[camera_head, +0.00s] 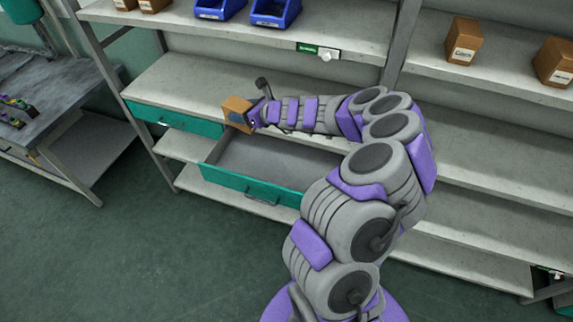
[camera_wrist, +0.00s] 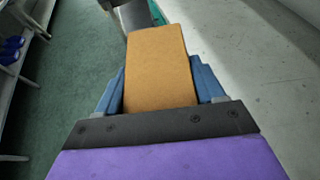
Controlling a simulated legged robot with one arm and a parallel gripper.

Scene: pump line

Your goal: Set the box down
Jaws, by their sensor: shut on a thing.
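A small brown box (camera_head: 238,111) is in my gripper, over the front part of the middle shelf and close to the teal drawers. It also shows in the wrist view (camera_wrist: 158,65), where the blue fingers of my gripper (camera_wrist: 160,88) press on its left and right sides. My gripper (camera_head: 252,116) is shut on the box in the head view, partly hidden behind it. I cannot tell whether the box touches the shelf.
An open teal drawer (camera_head: 255,187) juts out below my gripper and looks empty. A shut teal drawer (camera_head: 172,121) is to its left. The middle shelf (camera_head: 185,85) has bare room. Blue bins (camera_head: 275,12) and other brown boxes (camera_head: 464,40) stand on the upper shelves. A workbench (camera_head: 60,95) is at left.

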